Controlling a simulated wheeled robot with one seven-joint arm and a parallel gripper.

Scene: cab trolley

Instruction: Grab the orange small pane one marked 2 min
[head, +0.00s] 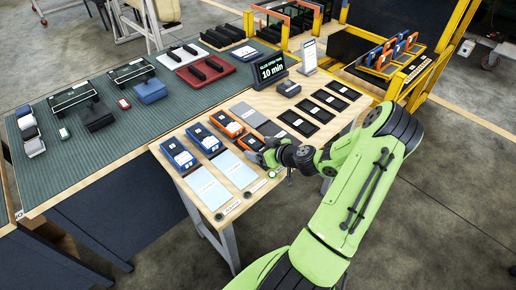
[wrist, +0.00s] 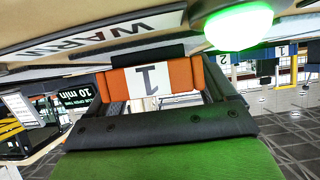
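Two orange-ended units lie on the wooden table in the head view, a farther one (head: 226,123) and a nearer one (head: 249,141). My gripper (head: 262,157) is low over the table beside the nearer one. I can read no "2 min" marking on any orange piece.
Two blue units (head: 180,155) (head: 205,138) and pale panes (head: 208,187) lie left of my gripper. Several black pads (head: 297,123) lie to its right. A sign (head: 270,69) reads 10 min. A green lamp (wrist: 238,25) glows close by a WARM label (wrist: 95,38).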

